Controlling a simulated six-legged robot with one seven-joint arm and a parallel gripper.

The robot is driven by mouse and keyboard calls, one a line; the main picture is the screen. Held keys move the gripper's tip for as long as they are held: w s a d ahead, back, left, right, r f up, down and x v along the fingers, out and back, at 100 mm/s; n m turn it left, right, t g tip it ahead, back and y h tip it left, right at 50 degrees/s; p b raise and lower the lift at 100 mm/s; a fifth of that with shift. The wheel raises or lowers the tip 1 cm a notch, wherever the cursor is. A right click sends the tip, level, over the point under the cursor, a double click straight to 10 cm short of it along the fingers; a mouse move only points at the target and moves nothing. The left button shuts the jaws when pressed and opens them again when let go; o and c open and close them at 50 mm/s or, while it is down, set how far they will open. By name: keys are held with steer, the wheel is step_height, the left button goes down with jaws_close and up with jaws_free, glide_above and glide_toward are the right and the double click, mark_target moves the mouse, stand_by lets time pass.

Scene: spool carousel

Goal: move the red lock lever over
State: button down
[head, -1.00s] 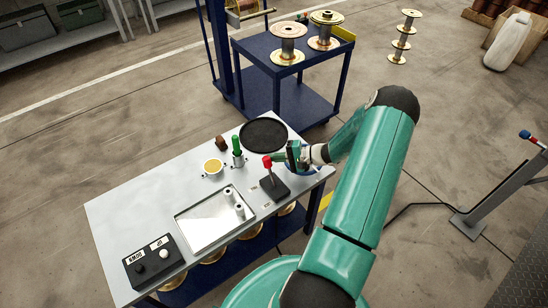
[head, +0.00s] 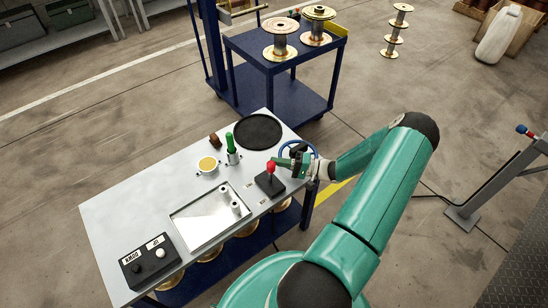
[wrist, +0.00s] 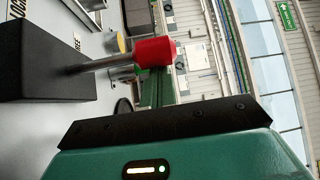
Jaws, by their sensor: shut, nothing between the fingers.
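The lock lever's red knob (head: 271,167) stands on a short metal rod above a black base (head: 270,186) near the table's right end. In the wrist view the red knob (wrist: 155,51) fills the upper middle, and its metal rod (wrist: 95,65) runs to the black base (wrist: 45,60) at left. My gripper (head: 281,162) is shut and empty, its tip close beside the knob on the far side. In the wrist view a green finger (wrist: 158,90) shows behind the knob. I cannot tell whether they touch.
On the table (head: 130,200) are a black disc (head: 258,132), a green-handled piece (head: 231,143), a yellow-topped cup (head: 208,164), a silver tray (head: 190,225) and a black button box (head: 150,262). A blue cart (head: 285,90) with spools stands behind.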

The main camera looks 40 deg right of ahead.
steer(key=shift+s+a+f+n+t+y, duration=0.15)
steer(key=shift+s+n+t+y, duration=0.15)
steer(key=shift+s+n, duration=0.2)
steer(key=shift+s+d+f+n+t+y, duration=0.1)
steer(key=shift+s+n+t+y, duration=0.1)
steer(key=shift+s+n+y, duration=0.3)
steer(key=shift+s+a+f, duration=0.1)
steer(key=shift+s+f, duration=0.1)
steer(key=shift+s, duration=0.5)
